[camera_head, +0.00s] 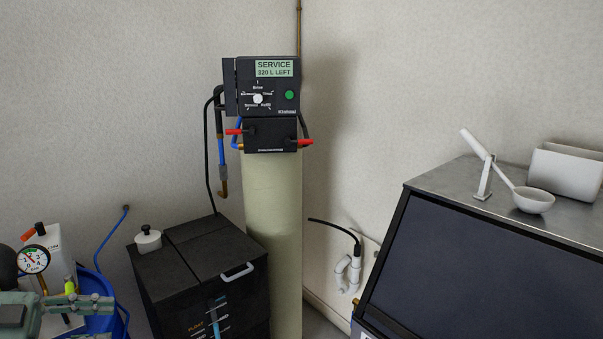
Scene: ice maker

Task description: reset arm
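My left gripper (100,318) comes in at the bottom left corner, grey-green and partly cut off by the picture edge. Its fingers look spread, with a blue bucket (98,284) showing behind them. I see nothing held between them. My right gripper and arm are not in view.
A dial gauge (33,260) on a white unit stands behind the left gripper. A black cabinet (165,280) stands beside a tall cream cylinder (272,220) with a black control head (262,90). At right is a dark-fronted ice maker (470,275) with a scoop (533,200) and white bin (565,172) on top.

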